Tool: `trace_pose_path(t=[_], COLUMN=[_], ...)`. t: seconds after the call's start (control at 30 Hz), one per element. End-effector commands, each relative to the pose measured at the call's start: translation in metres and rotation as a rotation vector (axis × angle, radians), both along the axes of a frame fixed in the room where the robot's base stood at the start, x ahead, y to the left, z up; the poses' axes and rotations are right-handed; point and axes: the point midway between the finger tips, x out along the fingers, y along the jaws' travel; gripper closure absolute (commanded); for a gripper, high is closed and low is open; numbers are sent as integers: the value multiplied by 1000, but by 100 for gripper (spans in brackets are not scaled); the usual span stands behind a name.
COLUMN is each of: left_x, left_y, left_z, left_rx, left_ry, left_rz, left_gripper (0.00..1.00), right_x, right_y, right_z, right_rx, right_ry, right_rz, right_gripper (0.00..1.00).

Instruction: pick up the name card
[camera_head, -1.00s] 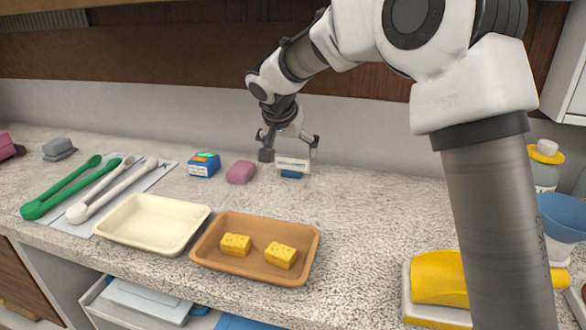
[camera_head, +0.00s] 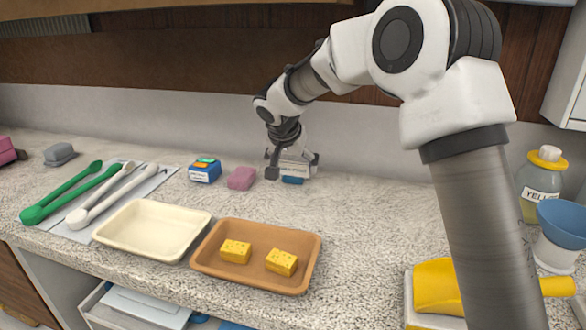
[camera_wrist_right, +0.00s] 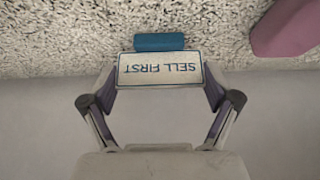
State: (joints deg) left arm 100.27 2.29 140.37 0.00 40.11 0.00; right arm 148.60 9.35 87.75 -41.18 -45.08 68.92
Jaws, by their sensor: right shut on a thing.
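The name card is a white card (camera_wrist_right: 160,69) lettered "SELL FIRST", upside down in the right wrist view, with a blue base or block (camera_wrist_right: 159,42) at its edge. My right gripper (camera_wrist_right: 160,85) is shut on the card, one finger at each side. In the head view the card (camera_head: 294,169) is between the fingers of my right gripper (camera_head: 293,170), near the back wall, with the blue piece (camera_head: 292,180) just below it. I cannot tell whether the blue piece touches the counter. My left gripper is not in view.
A pink block (camera_head: 241,178) and a blue box (camera_head: 204,172) stand left of the card. A cream tray (camera_head: 120,246) and a brown tray (camera_head: 312,262) with two yellow pieces lie in front. Green tongs (camera_head: 60,200) lie at left.

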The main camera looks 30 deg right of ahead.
Motion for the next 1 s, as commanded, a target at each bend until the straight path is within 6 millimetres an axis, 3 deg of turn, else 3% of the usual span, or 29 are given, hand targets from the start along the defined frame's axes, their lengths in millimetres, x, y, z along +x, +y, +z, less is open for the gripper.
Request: trace_pose_path(t=[0.3,0.47,0.8,1.0], left_x=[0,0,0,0], left_y=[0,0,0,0], left_z=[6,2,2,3], left_rx=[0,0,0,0], left_ry=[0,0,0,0], left_rz=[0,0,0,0], left_gripper=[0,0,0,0], right_x=[0,-16,-59,-69], right_y=[1,34,123,143], right_z=[37,38,47,49], right_rx=[0,-5,-7,-3], right_ry=[-4,-3,-3,-2], right_rz=[1,4,1,1], right_gripper=[37,37,37,37])
